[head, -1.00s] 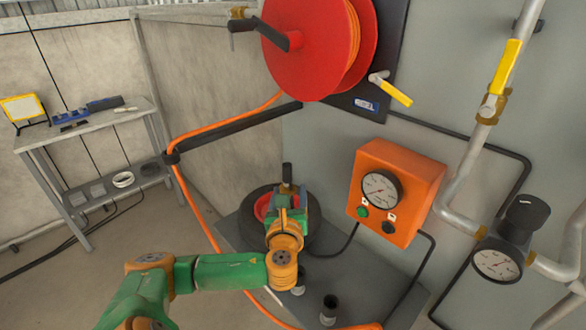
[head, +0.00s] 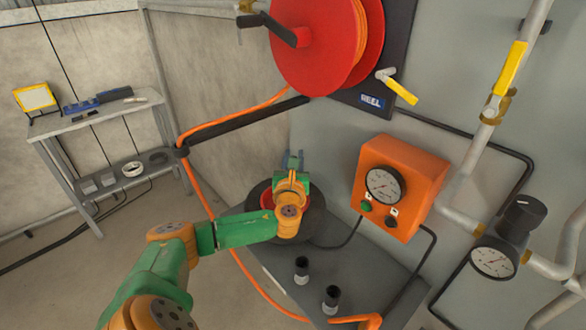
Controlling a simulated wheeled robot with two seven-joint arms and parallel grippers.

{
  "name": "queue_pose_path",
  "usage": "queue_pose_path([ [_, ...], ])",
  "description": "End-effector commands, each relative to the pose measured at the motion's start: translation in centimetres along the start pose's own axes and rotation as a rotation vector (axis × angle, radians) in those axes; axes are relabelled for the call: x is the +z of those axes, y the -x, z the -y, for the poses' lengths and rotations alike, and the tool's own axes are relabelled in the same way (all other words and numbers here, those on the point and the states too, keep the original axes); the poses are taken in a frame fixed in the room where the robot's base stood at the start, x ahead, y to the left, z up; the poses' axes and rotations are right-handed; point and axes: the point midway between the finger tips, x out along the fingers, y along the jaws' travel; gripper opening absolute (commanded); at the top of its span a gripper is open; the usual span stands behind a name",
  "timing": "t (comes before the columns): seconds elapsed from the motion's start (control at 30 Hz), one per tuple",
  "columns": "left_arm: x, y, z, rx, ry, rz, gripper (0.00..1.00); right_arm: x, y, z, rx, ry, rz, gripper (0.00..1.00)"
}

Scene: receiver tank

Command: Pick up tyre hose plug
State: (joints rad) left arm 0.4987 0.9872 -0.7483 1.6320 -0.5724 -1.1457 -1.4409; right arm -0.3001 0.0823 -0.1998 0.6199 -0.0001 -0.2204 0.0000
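My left gripper (head: 293,160) is above the far side of the black tyre (head: 312,226) with a red rim. The tyre lies on a low grey table. I cannot make out the tyre hose plug; my gripper and wrist cover the middle of the tyre. A thin black hose (head: 345,238) runs from the tyre's right side toward the orange gauge box.
Two dark cup-like fittings (head: 301,268) (head: 332,297) stand on the grey table (head: 370,275). The orange gauge box (head: 400,185) is on the wall at right. A red reel (head: 310,45) hangs above. An orange hose (head: 205,208) runs along the left.

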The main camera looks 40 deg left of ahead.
Motion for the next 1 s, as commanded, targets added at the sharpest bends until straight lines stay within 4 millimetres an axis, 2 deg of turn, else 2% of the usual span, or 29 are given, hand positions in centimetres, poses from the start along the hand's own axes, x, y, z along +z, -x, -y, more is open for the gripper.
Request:
queue_pose_path([
  [0.07, 0.0, 0.0, 0.0, 0.0, 0.0, 0.0, 0.0, 0.0, 0.0, 0.0, 0.0, 0.0, 0.0, 0.0],
  [0.43, 0.2, 0.0, 0.0, 0.0, 0.0, 0.001, 0.0, 0.0, -0.1, 0.2, -0.003, -0.002, -0.001, 0.0],
  [0.53, 1.1, 0.0, 0.0, 0.0, 0.003, 0.003, 0.0, 0.0, -0.3, 0.2, -0.004, -0.002, -0.001, 0.0],
  [0.63, 3.1, 0.0, 0.0, -0.002, 0.004, 0.006, 0.0, 0.0, -0.8, 0.2, -0.004, -0.002, -0.001, 0.0],
  [0.87, 9.2, 5.0, -1.0, -0.003, 0.0, 0.006, 0.0, 0.0, -0.5, 0.2, -0.004, -0.001, -0.002, 0.0],
  [1.0, 10.7, 8.9, -1.8, -0.004, -0.002, 0.005, 0.0, 0.1, -1.5, 0.3, -0.004, -0.001, -0.001, 0.0],
])
